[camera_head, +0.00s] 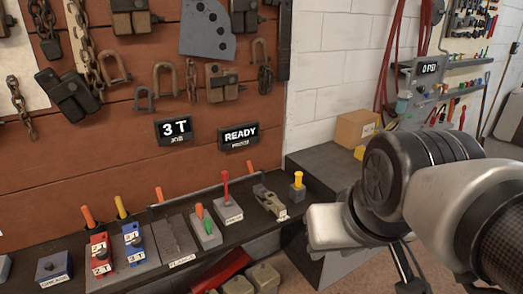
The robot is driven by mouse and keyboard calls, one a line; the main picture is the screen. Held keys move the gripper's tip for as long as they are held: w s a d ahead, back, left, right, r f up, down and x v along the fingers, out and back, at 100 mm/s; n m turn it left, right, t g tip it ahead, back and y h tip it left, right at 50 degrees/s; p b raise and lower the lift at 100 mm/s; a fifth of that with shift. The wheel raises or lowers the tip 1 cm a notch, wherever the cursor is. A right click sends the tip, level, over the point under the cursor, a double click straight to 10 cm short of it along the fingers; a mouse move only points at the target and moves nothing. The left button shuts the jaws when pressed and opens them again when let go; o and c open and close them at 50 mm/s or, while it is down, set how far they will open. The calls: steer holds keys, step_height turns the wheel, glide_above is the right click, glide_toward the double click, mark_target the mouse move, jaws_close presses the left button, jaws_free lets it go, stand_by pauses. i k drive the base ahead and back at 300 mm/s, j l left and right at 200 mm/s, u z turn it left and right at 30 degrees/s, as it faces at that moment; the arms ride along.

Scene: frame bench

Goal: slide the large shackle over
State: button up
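Several U-shaped shackles hang on the brown plank wall. Two larger rusty ones are a shackle (115,68) at the left and a shackle (165,79) to its right. A smaller grey shackle (143,98) hangs between them. I cannot tell for sure which one the task calls the large shackle. My arm comes in from the right, with its pale end part well right of the shackles and apart from them. Thin dark parts below my wrist may be my gripper (408,270); its fingertips are not clear and I see nothing held.
The wall signs read "3 T" (174,131) and "READY" (239,136). A dark bench (150,250) below holds red and blue blocks, grey plates and colored-handled pieces. Chains and dark blocks hang around the shackles. A cardboard box (356,129) stands at the right.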

mark_target(277, 207)
steer(key=i+l+u, duration=0.1)
steer(key=i, duration=0.4)
steer(key=i+l+u, duration=0.1)
steer(key=i+l, duration=0.2)
steer(key=i, duration=0.2)
steer(key=i+l+u, duration=0.1)
steer(key=i+l, duration=0.15)
steer(key=i, duration=0.2)
